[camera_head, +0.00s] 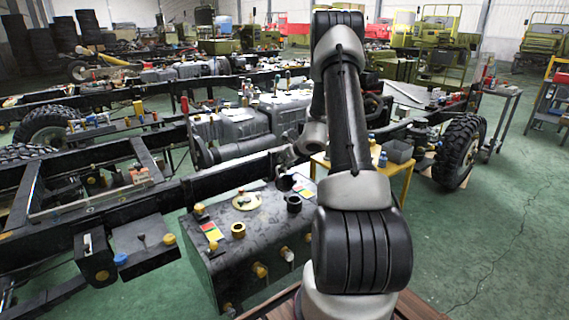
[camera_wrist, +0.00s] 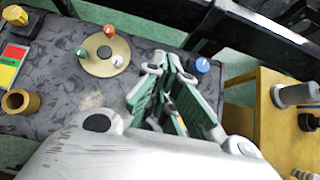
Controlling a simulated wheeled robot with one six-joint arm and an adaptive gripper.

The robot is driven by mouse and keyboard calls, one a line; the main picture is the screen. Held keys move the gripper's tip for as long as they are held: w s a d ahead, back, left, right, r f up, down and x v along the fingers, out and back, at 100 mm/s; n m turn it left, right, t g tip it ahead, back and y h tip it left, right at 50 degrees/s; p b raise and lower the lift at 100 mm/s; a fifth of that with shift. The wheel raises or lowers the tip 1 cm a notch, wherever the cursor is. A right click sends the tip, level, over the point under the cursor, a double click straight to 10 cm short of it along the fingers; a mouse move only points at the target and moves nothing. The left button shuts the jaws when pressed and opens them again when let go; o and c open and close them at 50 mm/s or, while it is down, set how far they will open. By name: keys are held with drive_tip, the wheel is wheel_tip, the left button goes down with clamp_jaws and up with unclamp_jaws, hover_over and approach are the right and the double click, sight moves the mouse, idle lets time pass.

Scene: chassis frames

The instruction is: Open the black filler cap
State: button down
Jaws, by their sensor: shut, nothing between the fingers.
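The black filler cap (camera_head: 293,203) stands on the top of a dark grey tank (camera_head: 262,230), near its right end, in the head view. I cannot make it out in the wrist view, where my gripper's body covers that part of the tank. My gripper (camera_head: 286,174) hangs over the back of the tank top, just behind the cap and apart from it as far as I can tell. In the wrist view my gripper (camera_wrist: 172,68) has its green-padded fingers drawn together with nothing held.
A brass disc with small knobs (camera_wrist: 104,56), a brass ring (camera_wrist: 20,102) and a yellow cap (camera_head: 200,208) also sit on the tank. A blue cap (camera_wrist: 203,65) shows beside my fingers. Black frame rails (camera_head: 240,165) run behind; a yellow table (camera_wrist: 270,125) stands right.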

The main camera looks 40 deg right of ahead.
wheel_tip(320, 180, up, 13)
drive_tip(key=s, duration=0.2)
idle(0.5)
